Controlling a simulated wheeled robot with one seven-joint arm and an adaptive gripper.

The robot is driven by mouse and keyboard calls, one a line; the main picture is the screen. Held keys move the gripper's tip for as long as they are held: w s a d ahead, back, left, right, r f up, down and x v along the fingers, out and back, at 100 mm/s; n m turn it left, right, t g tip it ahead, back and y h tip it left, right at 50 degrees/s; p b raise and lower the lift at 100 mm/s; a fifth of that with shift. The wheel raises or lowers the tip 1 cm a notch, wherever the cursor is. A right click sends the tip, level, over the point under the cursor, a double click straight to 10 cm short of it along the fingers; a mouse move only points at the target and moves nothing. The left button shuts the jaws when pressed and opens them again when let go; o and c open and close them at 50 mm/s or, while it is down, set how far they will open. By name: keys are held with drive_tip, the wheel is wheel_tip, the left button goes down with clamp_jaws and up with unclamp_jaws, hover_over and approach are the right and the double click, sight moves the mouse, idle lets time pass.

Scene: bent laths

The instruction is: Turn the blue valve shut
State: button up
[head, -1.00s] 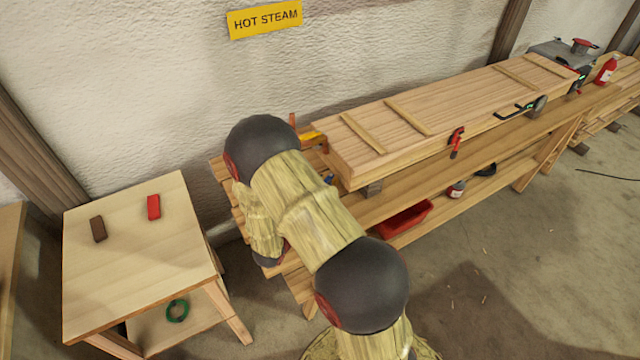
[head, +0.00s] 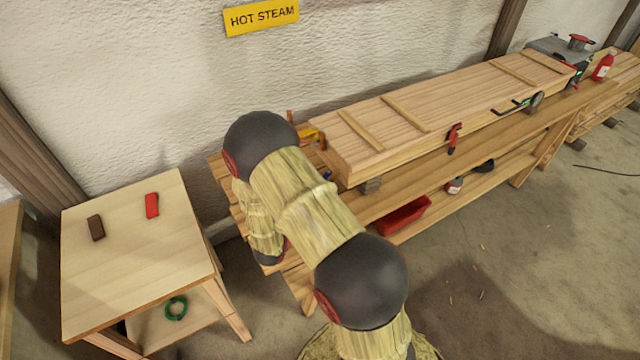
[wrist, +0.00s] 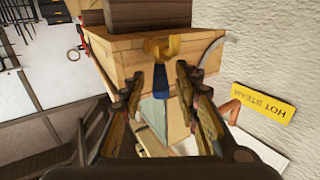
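The blue valve handle (wrist: 161,84) shows in the wrist view as a short blue bar below a yellow valve body (wrist: 162,47), at the end of the long wooden box (wrist: 121,51). My gripper (wrist: 158,80) is open, with one dark finger on each side of the handle and a visible gap on both sides. I cannot tell how deep the handle sits between the fingertips. In the head view my arm hides my gripper and most of the valve; a small blue part (head: 327,175) shows beside the arm.
The wooden box (head: 430,115) lies on a long bench (head: 430,170) along the wall. A yellow HOT STEAM sign (head: 261,18) hangs above. A small table (head: 130,260) with a red block (head: 152,205) and a brown block (head: 96,228) stands at left. Floor at right is mostly clear.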

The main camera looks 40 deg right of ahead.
drive_tip(key=shift+a, duration=0.1)
drive_tip(key=v, duration=1.1)
drive_tip(key=shift+s+a, duration=0.15)
drive_tip(key=shift+a, duration=0.25)
drive_tip(key=shift+c, duration=0.2)
